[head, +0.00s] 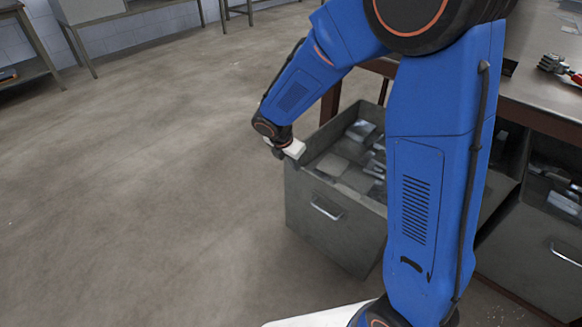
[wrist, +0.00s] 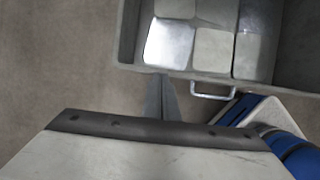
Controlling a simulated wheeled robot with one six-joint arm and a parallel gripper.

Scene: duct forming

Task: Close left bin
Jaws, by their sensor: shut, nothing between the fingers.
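The left bin (head: 331,222) is a grey metal drawer, pulled well out from under the workbench, with a bar handle on its front. Flat metal pieces lie inside it. In the wrist view the bin's front wall (wrist: 190,74) and handle (wrist: 212,95) show at the upper right. My gripper (head: 285,149) is by the bin's front left corner. In the wrist view my gripper's fingers (wrist: 162,98) are shut and empty, in front of the front wall and left of the handle. I cannot tell whether they touch the bin.
A second grey bin (head: 538,252) with a handle stands to the right under the workbench (head: 540,95). A red-handled tool (head: 560,68) lies on the bench top. My blue arm hides part of the left bin. The floor (head: 150,200) to the left is clear.

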